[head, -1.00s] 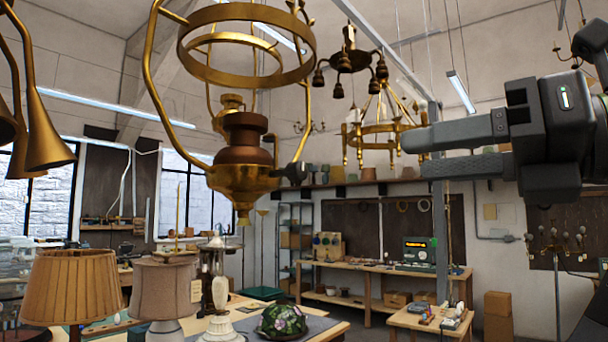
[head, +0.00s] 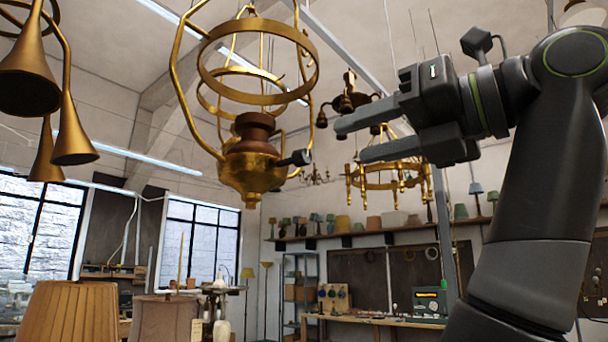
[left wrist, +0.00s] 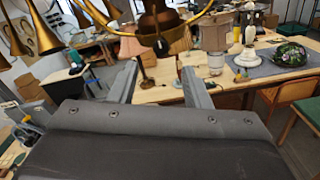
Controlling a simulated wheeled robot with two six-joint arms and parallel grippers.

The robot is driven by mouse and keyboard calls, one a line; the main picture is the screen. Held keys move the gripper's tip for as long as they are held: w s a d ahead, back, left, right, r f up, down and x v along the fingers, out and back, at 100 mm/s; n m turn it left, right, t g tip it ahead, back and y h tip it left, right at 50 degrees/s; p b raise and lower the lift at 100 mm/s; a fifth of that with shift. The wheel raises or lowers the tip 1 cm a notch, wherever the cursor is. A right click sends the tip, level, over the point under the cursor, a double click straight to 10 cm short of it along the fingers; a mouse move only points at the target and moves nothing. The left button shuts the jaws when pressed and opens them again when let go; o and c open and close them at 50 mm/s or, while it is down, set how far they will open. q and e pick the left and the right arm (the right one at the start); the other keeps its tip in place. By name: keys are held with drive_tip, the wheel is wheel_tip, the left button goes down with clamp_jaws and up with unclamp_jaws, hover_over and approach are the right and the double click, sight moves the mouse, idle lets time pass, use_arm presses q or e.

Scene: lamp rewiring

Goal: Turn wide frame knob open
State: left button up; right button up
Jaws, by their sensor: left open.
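A brass hanging lamp (head: 252,172) with a wide ring frame (head: 258,99) and a brown collar hangs at upper left in the head view. A small dark knob (head: 299,158) sticks out from the right side of its brass body. My left gripper (head: 352,141) is just right of the knob, open and empty, its fingers pointing left toward it. A gap is left between fingertips and knob. In the left wrist view the knob (left wrist: 161,46) shows beyond and between the open fingers. My right gripper is not in view.
Brass cone lamps (head: 70,135) hang at far left. A brass chandelier (head: 385,178) hangs behind my gripper. Lampshades (head: 68,310) stand below, and a wooden worktable (left wrist: 230,80) lies under the lamp. The air between gripper and knob is clear.

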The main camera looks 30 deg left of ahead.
sight(307, 156)
use_arm(q)
drive_tip(key=a, duration=0.6)
drive_tip(key=w+a, duration=0.1)
drive_tip(key=a, duration=0.3)
drive_tip(key=shift+c, duration=0.2)
clamp_jaws()
